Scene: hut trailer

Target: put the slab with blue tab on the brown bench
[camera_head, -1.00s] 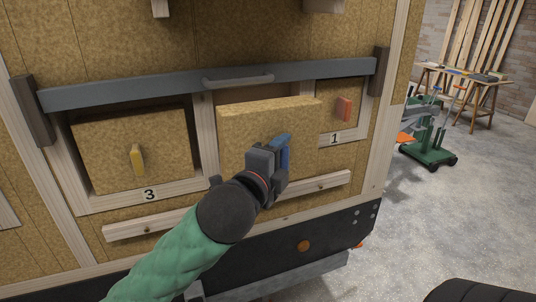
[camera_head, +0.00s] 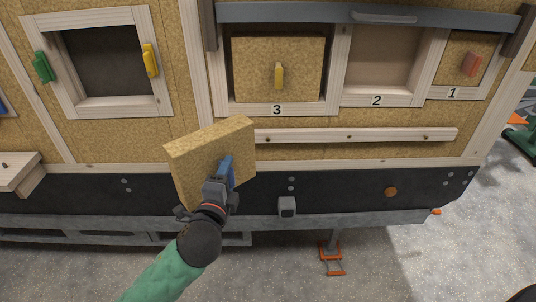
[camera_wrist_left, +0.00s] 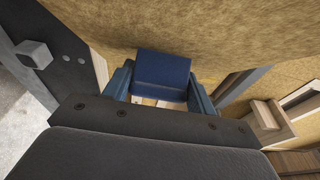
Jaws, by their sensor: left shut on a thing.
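The slab with blue tab (camera_head: 186,157) is a thick tan board, held tilted in front of the trailer's lower wall, out of its opening. My left gripper (camera_head: 222,180) is shut on its blue tab (camera_head: 228,170). The blue tab also shows between the fingers in the left wrist view (camera_wrist_left: 162,75), with the slab's face behind it (camera_wrist_left: 210,25). The brown bench is not visible in the head view now. My right gripper is not in view.
Opening 2 (camera_head: 385,58) is empty. Slab 3 with a yellow tab (camera_head: 254,70) and slab 1 with a red tab (camera_head: 484,50) sit in their openings. A wooden rail (camera_head: 350,136) runs below. A wooden ledge (camera_head: 18,172) juts out at left.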

